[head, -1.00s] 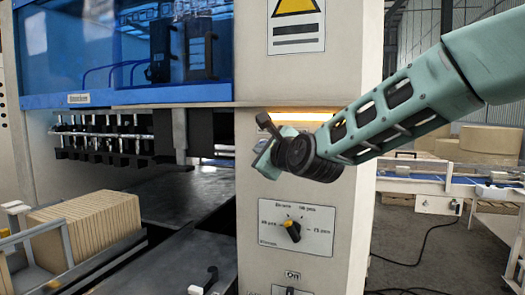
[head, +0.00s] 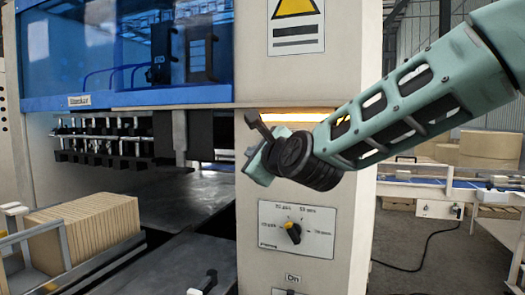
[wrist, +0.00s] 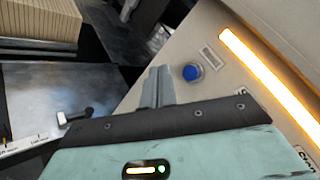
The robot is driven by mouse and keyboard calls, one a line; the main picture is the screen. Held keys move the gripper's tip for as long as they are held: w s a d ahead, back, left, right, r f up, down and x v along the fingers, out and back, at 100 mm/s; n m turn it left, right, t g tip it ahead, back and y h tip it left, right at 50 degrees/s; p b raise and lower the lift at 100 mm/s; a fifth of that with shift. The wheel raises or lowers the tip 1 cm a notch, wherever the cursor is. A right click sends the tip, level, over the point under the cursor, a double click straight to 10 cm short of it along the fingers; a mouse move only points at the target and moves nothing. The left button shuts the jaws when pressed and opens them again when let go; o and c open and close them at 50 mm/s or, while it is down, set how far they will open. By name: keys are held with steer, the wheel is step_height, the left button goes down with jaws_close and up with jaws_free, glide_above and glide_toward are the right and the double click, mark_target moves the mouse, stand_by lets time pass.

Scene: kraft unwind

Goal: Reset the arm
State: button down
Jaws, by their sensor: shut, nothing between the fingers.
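My arm (head: 415,105) reaches in from the right in the head view, with the wrist bent in front of the machine's beige column. My gripper (wrist: 157,88) shows in the wrist view with its fingers together and nothing between them. In the head view the gripper end is partly hidden behind the dark wrist joint, above the rotary dial (head: 293,232). The gripper appears apart from the column face.
The beige column (head: 345,215) stands close behind my wrist. A blue button (wrist: 191,73) and a lit orange strip (wrist: 270,83) are on the machine. Stacked cardboard (head: 85,235) sits lower left. A conveyor (head: 425,185) stands at the right.

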stand_by(0.6)
steer(key=s+d+f+n+g+h+b, duration=0.1)
steer(key=s+f+n+g+b, duration=0.2)
steer(key=s+f+n+g, duration=0.9)
steer(key=s+d+f+n+g+h, duration=0.1)
steer(key=s+d+f+n+h, duration=0.1)
steer(key=s+d+f+n, duration=0.3)
steer(key=s+d+f+n+g+h+b, duration=0.1)
steer(key=s+d+f+n+h, duration=0.1)
steer(key=s+d+f+n, duration=0.3)
steer(key=s+d+f+n+g+h+b, duration=0.1)
steer(key=s+d+f+n, duration=0.3)
steer(key=s+f, duration=0.5)
steer(key=s+n+h, duration=0.1)
steer(key=s+n, duration=0.1)
steer(key=s, duration=0.4)
steer(key=shift+d+f+n, duration=0.4)
